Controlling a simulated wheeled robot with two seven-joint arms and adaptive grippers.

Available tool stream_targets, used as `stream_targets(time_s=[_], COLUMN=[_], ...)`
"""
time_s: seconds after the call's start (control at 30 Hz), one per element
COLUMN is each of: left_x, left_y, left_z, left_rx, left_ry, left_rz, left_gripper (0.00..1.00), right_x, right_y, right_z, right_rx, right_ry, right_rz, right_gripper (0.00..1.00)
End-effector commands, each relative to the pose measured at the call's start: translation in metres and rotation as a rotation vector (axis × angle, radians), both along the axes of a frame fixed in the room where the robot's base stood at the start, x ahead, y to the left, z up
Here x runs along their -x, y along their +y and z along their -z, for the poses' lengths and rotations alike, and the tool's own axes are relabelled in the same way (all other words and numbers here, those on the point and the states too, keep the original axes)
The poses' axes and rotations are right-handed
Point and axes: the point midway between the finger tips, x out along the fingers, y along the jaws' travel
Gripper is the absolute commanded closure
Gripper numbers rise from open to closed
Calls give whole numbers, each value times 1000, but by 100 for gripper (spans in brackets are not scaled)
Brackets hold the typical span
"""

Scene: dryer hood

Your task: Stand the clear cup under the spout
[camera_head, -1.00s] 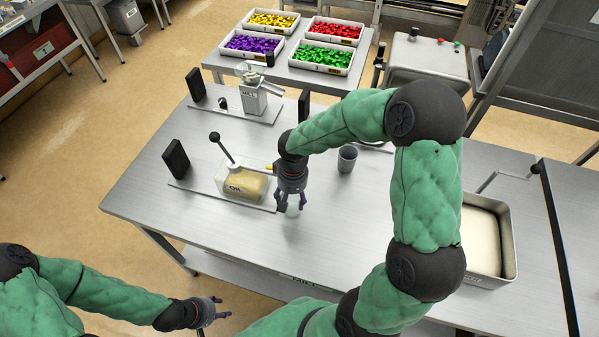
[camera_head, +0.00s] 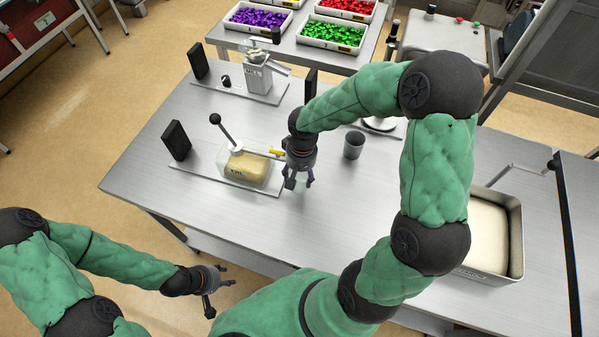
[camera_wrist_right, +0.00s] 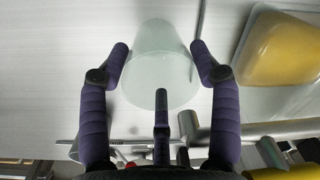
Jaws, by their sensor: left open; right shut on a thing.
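The clear cup (camera_wrist_right: 160,62) is pale and see-through. In the right wrist view it sits between the fingers of my right gripper (camera_wrist_right: 160,75), which is shut on it. In the head view this gripper (camera_head: 299,182) is low over the table, just right of the oil dispenser (camera_head: 247,172), and hides most of the cup. The dispenser has a yellow-tipped spout (camera_head: 277,152) beside the gripper's wrist. I cannot tell whether the cup touches the table or is under the spout. My left gripper (camera_head: 218,290) is open and empty at the lower left, off the table.
A grey cup (camera_head: 353,145) stands right of my right gripper. The mill (camera_head: 256,75) is behind the dispenser, and black upright panels (camera_head: 176,140) stand near both. A dough tray (camera_head: 515,240) is at the right. The front middle of the table (camera_head: 240,215) is clear.

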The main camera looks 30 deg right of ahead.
Motion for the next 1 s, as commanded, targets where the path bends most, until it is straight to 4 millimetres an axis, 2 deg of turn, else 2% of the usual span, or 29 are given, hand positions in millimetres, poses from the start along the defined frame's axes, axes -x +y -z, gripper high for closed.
stream_targets(time_s=[0.03,0.07,0.1,0.13,0.57,0.67,1.0], left_x=[0,0,0,0,0,0,0], left_y=[0,0,0,0,0,0,0], left_z=[3,2,1,1,-2,-4,-17], left_rx=[0,0,0,0,0,0,0], left_ry=[0,0,0,0,0,0,0], left_rz=[0,0,0,0,0,0,0], left_gripper=[56,56,56,56,56,56,56], right_x=[0,0,0,0,0,0,0], right_y=[0,0,0,0,0,-1,-4], right_z=[3,2,1,1,-2,-14,-81], right_rx=[0,0,0,0,0,0,0], right_ry=[0,1,1,1,0,-2,-4], right_rz=[0,0,0,0,0,1,0], right_gripper=[65,28,17,13,13,13,13])
